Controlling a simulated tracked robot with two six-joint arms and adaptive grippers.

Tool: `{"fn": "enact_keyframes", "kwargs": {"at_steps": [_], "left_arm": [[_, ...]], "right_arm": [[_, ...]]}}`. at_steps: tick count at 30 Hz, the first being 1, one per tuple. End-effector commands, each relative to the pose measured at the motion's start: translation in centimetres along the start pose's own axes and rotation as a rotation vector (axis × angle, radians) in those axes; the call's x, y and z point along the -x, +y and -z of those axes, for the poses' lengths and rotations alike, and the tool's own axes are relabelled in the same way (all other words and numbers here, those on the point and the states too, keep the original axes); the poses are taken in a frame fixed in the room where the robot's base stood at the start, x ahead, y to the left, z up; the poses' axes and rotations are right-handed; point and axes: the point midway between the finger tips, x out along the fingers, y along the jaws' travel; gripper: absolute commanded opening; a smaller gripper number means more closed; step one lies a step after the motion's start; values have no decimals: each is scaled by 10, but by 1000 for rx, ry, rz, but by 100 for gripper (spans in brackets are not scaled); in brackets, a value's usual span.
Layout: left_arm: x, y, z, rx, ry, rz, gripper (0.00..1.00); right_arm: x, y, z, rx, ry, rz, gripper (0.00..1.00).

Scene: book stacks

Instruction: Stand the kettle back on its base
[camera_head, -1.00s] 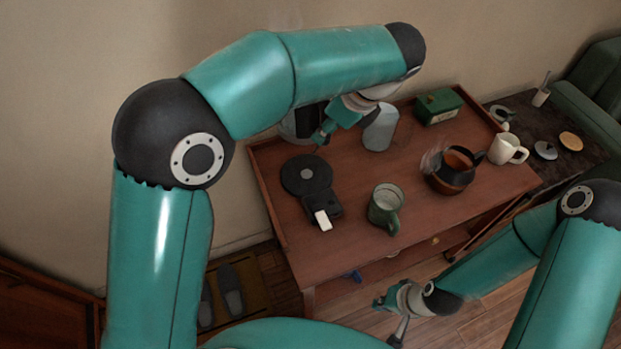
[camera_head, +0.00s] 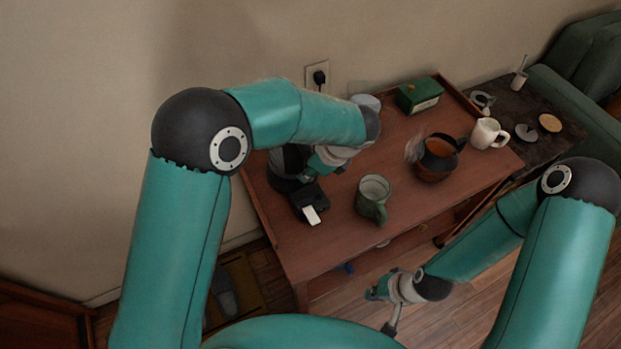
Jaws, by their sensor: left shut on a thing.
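The kettle (camera_head: 287,160), dark and grey, is at the left end of the wooden table, mostly hidden behind my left arm. My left gripper (camera_head: 312,168) is shut on it, at its right side; the fingertips are partly hidden by the arm. The black base (camera_head: 312,195) is under the kettle, with its front part and white switch showing. The kettle looks upright over the round part of the base; I cannot tell whether it is fully seated. My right gripper (camera_head: 380,305) is open and empty, low in front of the table.
A green mug (camera_head: 371,198) stands right of the base. A copper-brown pot (camera_head: 436,160), a white mug (camera_head: 488,133) and a green box (camera_head: 419,95) are farther right. A grey canister (camera_head: 366,101) is partly hidden behind my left arm. A plug sits in the wall socket (camera_head: 317,75).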

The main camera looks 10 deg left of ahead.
Motion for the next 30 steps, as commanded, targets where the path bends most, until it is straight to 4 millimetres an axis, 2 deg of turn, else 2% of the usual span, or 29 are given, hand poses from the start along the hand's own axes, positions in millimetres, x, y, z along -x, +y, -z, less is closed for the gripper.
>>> {"fn": "enact_keyframes", "kwargs": {"at_steps": [10,17,18,22,30], "left_arm": [[-33,0,16,-2,-2,1,0],[-37,0,19,-2,1,2,0],[-38,2,20,-3,3,-2,25],[-38,1,20,-3,2,-2,47],[-37,1,19,-3,1,0,47]], "right_arm": [[3,-1,0,0,0,0,0],[3,-1,0,0,0,0,0],[2,-1,0,0,0,0,0],[2,-1,0,0,0,0,0],[2,-1,0,0,0,0,0]]}}
